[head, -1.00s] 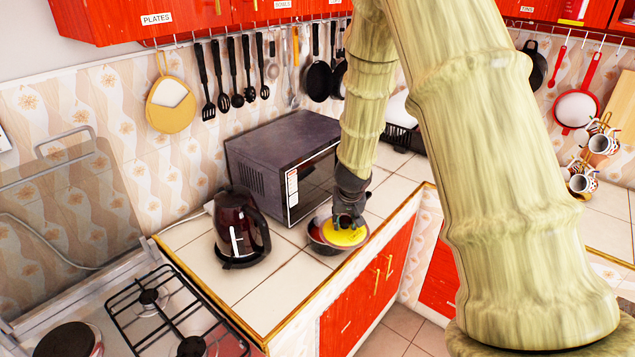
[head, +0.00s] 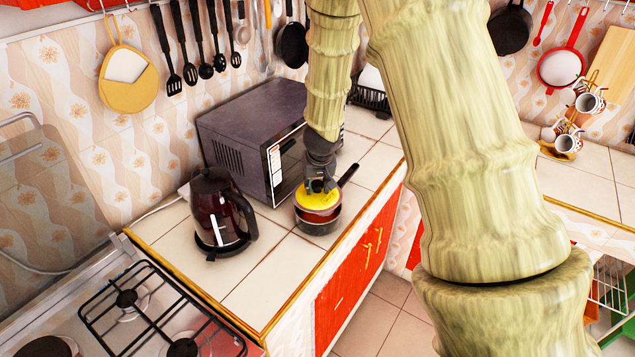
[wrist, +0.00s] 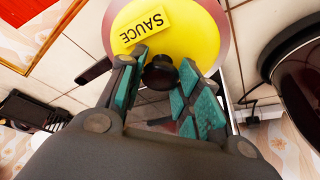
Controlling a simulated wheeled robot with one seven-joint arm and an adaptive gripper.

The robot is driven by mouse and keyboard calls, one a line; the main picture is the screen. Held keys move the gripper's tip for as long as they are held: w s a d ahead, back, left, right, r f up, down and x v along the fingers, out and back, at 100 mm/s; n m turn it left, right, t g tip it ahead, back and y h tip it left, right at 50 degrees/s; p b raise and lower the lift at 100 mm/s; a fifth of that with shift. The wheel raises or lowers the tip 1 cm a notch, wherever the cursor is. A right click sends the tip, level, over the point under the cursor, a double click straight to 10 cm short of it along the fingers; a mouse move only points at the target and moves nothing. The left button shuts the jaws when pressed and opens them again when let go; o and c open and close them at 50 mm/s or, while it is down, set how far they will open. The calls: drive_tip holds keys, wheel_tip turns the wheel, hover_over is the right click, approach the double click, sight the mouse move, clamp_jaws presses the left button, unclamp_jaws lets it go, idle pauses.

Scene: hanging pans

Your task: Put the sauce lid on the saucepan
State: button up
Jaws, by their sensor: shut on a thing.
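The sauce lid (head: 317,196) is yellow with a dark knob and lies over the saucepan (head: 318,226) on the tiled counter. In the wrist view the lid (wrist: 195,28) carries a "SAUCE" label, and its knob (wrist: 160,73) sits between the teal finger pads. My gripper (head: 319,184) points down and is shut on the knob; its fingers also show in the wrist view (wrist: 160,88). The lid looks roughly centred above the pan and hides the pan's opening. I cannot tell whether it rests on the rim. The pan's dark handle (head: 348,174) points back right.
A dark kettle (head: 219,212) stands left of the saucepan. A microwave (head: 250,138) is close behind it. The gas hob (head: 150,312) is at front left. The counter's front edge lies close to the pan; bare tiles lie between pan and hob.

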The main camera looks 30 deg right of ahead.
drive_tip(key=shift+s+f+b, duration=0.35)
drive_tip(key=shift+f+b, duration=0.3)
drive_tip(key=shift+b, duration=0.05)
drive_tip(key=shift+w+f+b, duration=0.2)
drive_tip(key=shift+f+b, duration=0.1)
drive_tip(key=shift+f, duration=0.3)
drive_tip(key=shift+s+f, duration=0.1)
drive_tip(key=shift+f, duration=0.2)
drive_tip(key=shift+f+b, duration=0.4)
drive_tip(key=shift+b, duration=0.05)
idle(0.4)
drive_tip(key=o, duration=1.3)
